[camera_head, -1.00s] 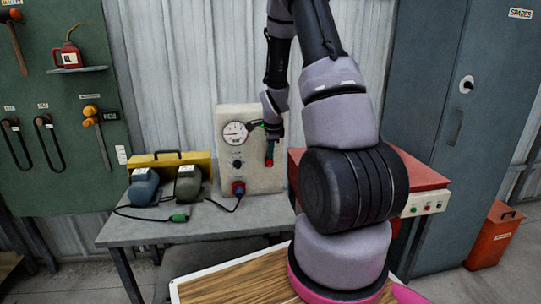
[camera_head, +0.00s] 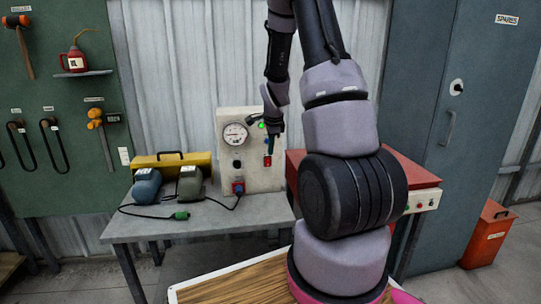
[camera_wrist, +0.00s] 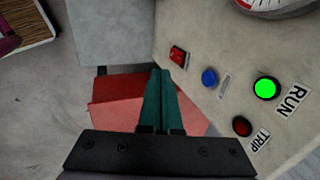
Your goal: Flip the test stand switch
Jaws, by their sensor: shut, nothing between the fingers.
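The test stand is a cream panel (camera_head: 256,180) with a round gauge (camera_head: 235,135), standing on the grey bench. Its red switch (camera_wrist: 178,56) sits near the panel edge in a dark frame; in the head view it shows as a small red patch (camera_head: 267,161) beside my fingers. A blue button (camera_wrist: 209,77), a bright green RUN lamp (camera_wrist: 266,87) and a dark red TRIP lamp (camera_wrist: 242,126) are on the same face. My gripper (camera_wrist: 160,72) is shut and empty, its teal fingertips close to the switch; a gap shows in the wrist view.
A red cabinet (camera_head: 420,178) stands right of the panel. A blue motor (camera_head: 146,186), a grey-green motor (camera_head: 190,184) and a yellow toolbox (camera_head: 165,160) are on the bench (camera_head: 200,222) to the left.

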